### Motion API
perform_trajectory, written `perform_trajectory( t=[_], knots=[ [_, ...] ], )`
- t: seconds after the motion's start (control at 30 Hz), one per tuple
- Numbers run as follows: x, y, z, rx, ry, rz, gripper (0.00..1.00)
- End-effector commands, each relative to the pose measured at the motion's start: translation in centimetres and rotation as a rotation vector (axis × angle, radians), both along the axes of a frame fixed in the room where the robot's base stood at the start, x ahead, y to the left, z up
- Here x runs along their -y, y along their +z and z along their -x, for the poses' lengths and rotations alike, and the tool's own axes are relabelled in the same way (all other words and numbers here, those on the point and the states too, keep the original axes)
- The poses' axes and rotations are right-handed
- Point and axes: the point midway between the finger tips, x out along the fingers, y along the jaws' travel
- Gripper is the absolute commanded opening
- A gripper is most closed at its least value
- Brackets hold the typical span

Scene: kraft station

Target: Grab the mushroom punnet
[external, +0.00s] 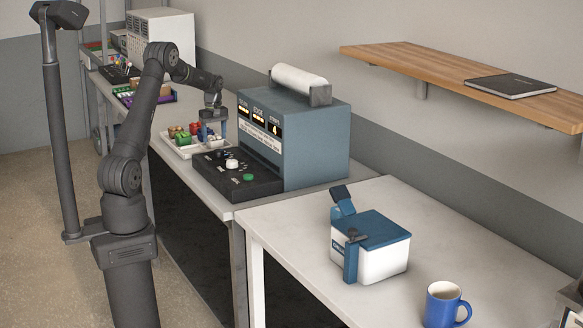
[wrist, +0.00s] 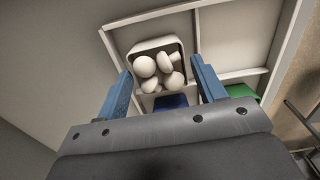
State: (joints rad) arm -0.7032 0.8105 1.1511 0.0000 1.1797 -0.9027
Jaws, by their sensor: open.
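The mushroom punnet (wrist: 160,84) is a small white tub holding several round white mushrooms. In the wrist view it sits in a compartment of a white divided tray (wrist: 232,76). My gripper (wrist: 160,79) is open, with one blue finger on each side of the punnet. I cannot tell whether the fingers touch its walls. In the external view my gripper (external: 213,124) points down over the tray (external: 183,150), beside the blue-grey machine. The punnet cannot be made out clearly there.
A blue item (wrist: 170,101) and a green item (wrist: 240,95) lie in neighbouring compartments. The blue-grey machine (external: 316,145) stands close to the right of my gripper, with a black control panel (external: 238,176) in front. A blue-and-white box (external: 383,262) and a blue mug (external: 443,304) stand on the near table.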

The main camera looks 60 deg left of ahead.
Motion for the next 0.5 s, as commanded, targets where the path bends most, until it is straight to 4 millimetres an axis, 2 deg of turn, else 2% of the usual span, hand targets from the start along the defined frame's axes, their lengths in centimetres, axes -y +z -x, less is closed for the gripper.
perform_trajectory(
  t=[0.03, 0.1, 0.33, 0.37, 0.5],
  knots=[
    [0.1, -1.0, 0.0, -0.003, 0.0, 0.003, 0.64],
    [0.0, -1.7, 0.0, -0.001, 0.0, 0.001, 0.64],
    [0.0, -2.0, 0.0, 0.0, 0.0, 0.0, 0.64],
    [0.0, -2.0, 0.0, 0.0, 0.0, 0.0, 0.62],
    [0.0, -2.0, 0.0, 0.0, 0.0, 0.0, 0.34]
  ],
)
